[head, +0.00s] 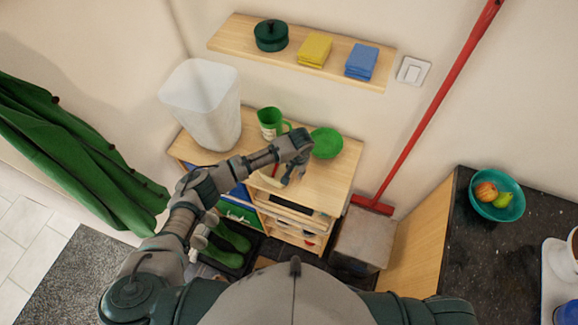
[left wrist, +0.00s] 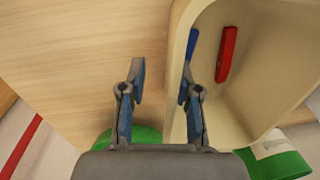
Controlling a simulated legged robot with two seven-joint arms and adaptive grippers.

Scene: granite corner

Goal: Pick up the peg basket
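The peg basket (left wrist: 268,75) is a cream, round-cornered tray on the wooden cabinet top. In the left wrist view a red peg (left wrist: 227,54) and a blue peg (left wrist: 192,45) lie in it. My left gripper (left wrist: 164,78) is open; one finger is over the basket's inside and the other is outside, with the near wall between them. I cannot tell whether the fingers touch the wall. In the head view my left gripper (head: 291,178) and forearm hide most of the basket. My right gripper is not in view.
A red broom (head: 430,110) leans at the right, and a shelf (head: 230,34) hangs above.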

